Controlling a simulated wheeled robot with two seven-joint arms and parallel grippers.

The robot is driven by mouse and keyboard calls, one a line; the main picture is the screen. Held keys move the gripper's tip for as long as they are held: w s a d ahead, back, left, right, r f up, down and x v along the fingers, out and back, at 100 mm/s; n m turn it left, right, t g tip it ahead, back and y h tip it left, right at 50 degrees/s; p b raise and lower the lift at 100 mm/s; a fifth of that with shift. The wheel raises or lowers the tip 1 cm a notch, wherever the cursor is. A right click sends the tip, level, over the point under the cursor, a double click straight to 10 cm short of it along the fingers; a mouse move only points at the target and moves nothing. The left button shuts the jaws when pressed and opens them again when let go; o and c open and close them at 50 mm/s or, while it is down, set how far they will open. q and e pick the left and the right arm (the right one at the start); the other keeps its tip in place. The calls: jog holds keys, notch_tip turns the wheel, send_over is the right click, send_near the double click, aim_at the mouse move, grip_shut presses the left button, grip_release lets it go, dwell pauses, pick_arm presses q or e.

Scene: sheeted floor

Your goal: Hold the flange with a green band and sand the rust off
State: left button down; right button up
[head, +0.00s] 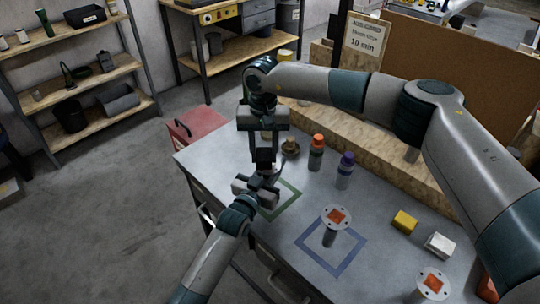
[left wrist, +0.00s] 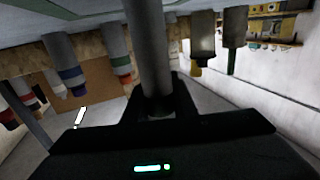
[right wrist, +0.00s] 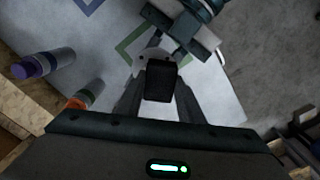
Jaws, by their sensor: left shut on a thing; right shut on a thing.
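My right gripper (head: 264,148) points down over the table's left part and is shut on a black block (right wrist: 160,80). The block also shows in the head view (head: 265,158). My left gripper (left wrist: 155,102) is shut on a plain grey stem, that of a flange (left wrist: 147,45). In the right wrist view, a pale flange disc (right wrist: 148,55) shows partly behind the block; I cannot tell if they touch. The held flange's band and rust are hidden. A flange with an orange-brown patch (head: 337,217) stands in the blue square; another (head: 432,281) stands at the near right.
A green square outline (head: 293,188) lies beside my left gripper. An orange-capped bottle (head: 316,152) and a purple-capped bottle (head: 345,170) stand behind it. A yellow block (head: 404,222) and a white block (head: 439,244) lie on the right. A wooden ledge (head: 380,170) borders the table's back.

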aim_at(262, 153)
jog(key=shift+w+a+r, duration=0.15)
jog(key=shift+a, duration=0.05)
jog(key=shift+r, duration=3.85)
pick_arm(q)
jog(key=c, duration=1.4)
grip_release()
jog(key=shift+s, duration=0.1)
jog(key=v, duration=1.1)
jog(key=shift+s+a, duration=0.2)
jog(key=shift+s, duration=0.15)
jog(key=shift+s+f, duration=0.1)
pick_arm(e)
jog(key=shift+f, duration=0.1)
